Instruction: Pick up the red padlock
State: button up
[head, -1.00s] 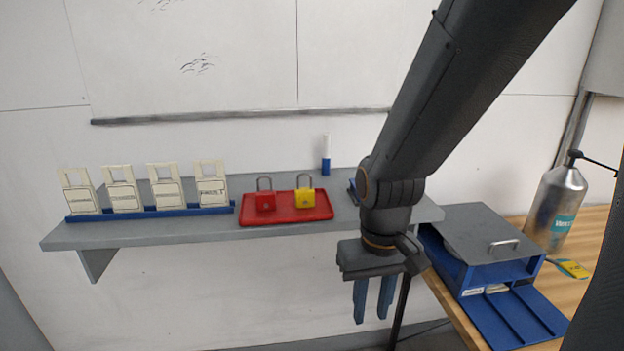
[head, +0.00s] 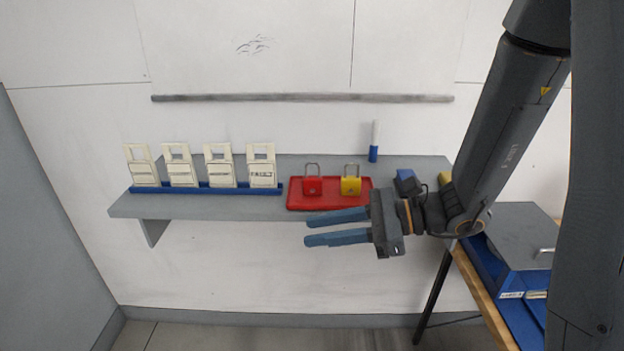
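The red padlock (head: 312,186) stands upright on the red tray (head: 296,201), with its shackle up. The yellow padlock (head: 351,185) stands to its right on the same tray. My gripper (head: 305,228) is in front of the shelf and lower in the picture than the tray, its blue fingers pointing left. The fingers are apart with nothing between them. The fingers and the gripper body overlap the shelf's front edge near the tray's right part.
The grey shelf (head: 220,207) also holds a blue rack (head: 208,189) with several white tags on the left. A blue and white marker (head: 373,142) stands behind the tray. A blue box with a grey lid (head: 515,240) is on the wooden table at right.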

aim_at(317, 179)
jog(key=w+d+r+m+t, duration=0.1)
jog(key=w+m+t, duration=0.1)
jog(key=w, duration=0.1)
jog(key=w+d+r+m+t, duration=0.1)
jog(key=w+d+m+t, duration=0.1)
jog(key=w+t, duration=0.1)
jog(key=w+d+r+m+t+p, duration=0.1)
jog(key=w+d+r+m+t, duration=0.1)
jog(key=w+t, duration=0.1)
jog(key=shift+w+d+m, duration=0.2)
jog(key=shift+w+m, duration=0.2)
jog(key=shift+w, duration=0.25)
jog(key=shift+w+r, duration=0.1)
jog(key=shift+w, duration=0.2)
jog(key=p+x, duration=0.1)
jog(key=x, duration=0.1)
jog(key=p+x, duration=0.1)
jog(key=x, duration=0.2)
jog(key=p+x, duration=0.1)
jog(key=x, duration=0.1)
jog(key=shift+w+a+r, duration=0.15)
jog(key=shift+w+r, duration=0.05)
jog(key=shift+r, duration=0.1)
jog(key=shift+c, duration=0.3)
grip_shut()
